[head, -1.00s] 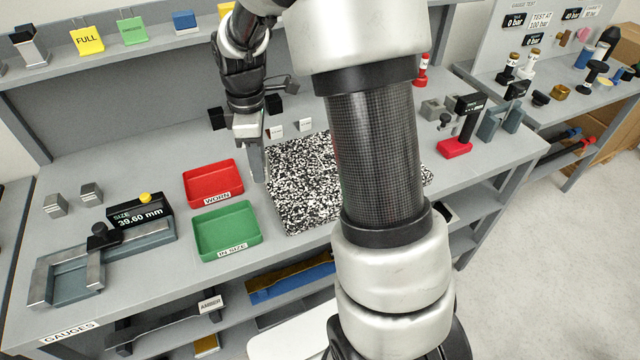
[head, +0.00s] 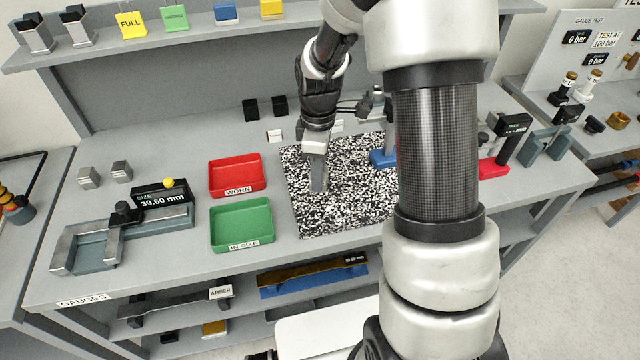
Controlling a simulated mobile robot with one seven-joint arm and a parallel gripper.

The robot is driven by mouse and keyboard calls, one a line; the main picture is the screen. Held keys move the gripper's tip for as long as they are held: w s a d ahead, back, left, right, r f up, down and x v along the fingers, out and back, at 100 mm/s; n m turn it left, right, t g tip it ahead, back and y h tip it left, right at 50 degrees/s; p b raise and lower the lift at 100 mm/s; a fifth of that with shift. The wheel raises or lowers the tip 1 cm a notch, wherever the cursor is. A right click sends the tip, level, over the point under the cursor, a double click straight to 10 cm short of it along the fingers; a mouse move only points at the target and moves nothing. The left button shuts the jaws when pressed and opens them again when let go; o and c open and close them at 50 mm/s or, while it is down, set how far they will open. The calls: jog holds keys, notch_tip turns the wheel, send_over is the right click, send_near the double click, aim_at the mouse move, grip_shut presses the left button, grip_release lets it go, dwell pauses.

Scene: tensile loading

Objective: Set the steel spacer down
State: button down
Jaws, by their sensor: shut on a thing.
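My gripper (head: 318,182) points down above the left part of the black-and-white speckled mat (head: 345,218). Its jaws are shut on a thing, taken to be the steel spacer. The spacer is too small and too similar in grey to tell apart from the fingers. I cannot tell whether it touches the mat.
A red WORN tray (head: 237,190) and a green IN SIZE tray (head: 241,244) lie left of the mat. A gauge (head: 120,237) reads 39.60 mm beside two grey blocks (head: 88,178). A blue-based object (head: 383,158) stands on the mat, partly behind my arm.

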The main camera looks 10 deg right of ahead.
jog(key=shift+f, duration=2.05)
jog(key=shift+f, duration=0.2)
jog(key=c, duration=1.2)
grip_release()
jog(key=shift+r, duration=0.1)
